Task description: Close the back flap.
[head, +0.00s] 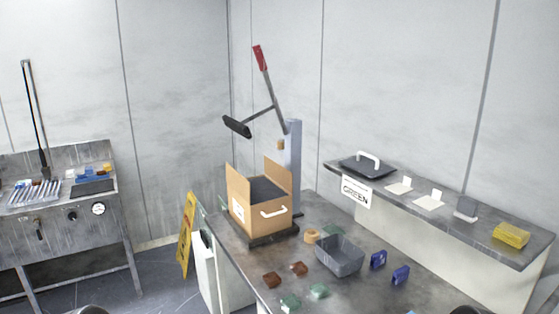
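An open cardboard box (245,213) stands on a dark base plate (276,238) on the workbench. It has a white handle (274,212) on one side and a label on another. One flap (237,188) stands up at its left side and another flap (278,177) stands up at its far right side. I cannot tell for certain which is the back flap. The inside of the box looks dark. Neither gripper shows; only small dark rounded parts, probably mine, appear at the bottom edge.
A post (293,165) with a raised red-handled lever (260,59) and black roller (237,127) stands behind the box. A grey bin (339,258), a tape roll (312,236) and small blocks lie nearer. A shelf (470,217) runs along the right.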

